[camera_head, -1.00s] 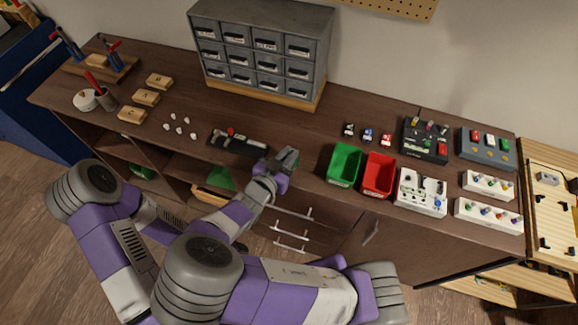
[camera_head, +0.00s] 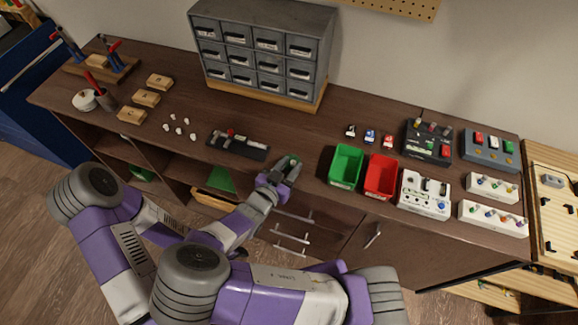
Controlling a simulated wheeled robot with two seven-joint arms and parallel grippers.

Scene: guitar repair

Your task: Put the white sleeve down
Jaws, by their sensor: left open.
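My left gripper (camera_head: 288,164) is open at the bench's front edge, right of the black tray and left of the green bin. A small green spot shows between its fingers; I cannot tell what it is. The black tray (camera_head: 258,153) lies flat and holds small red and pale pieces. Several small white pieces (camera_head: 180,122) lie loose on the bench to the left of the tray. I cannot tell for sure which piece is the white sleeve. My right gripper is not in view.
A green bin (camera_head: 346,150) and a red bin (camera_head: 381,160) stand right of the gripper. Pedal boxes (camera_head: 425,194) crowd the bench's right end. A grey drawer cabinet (camera_head: 262,18) stands behind. The bench (camera_head: 300,125) is bare between cabinet and tray.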

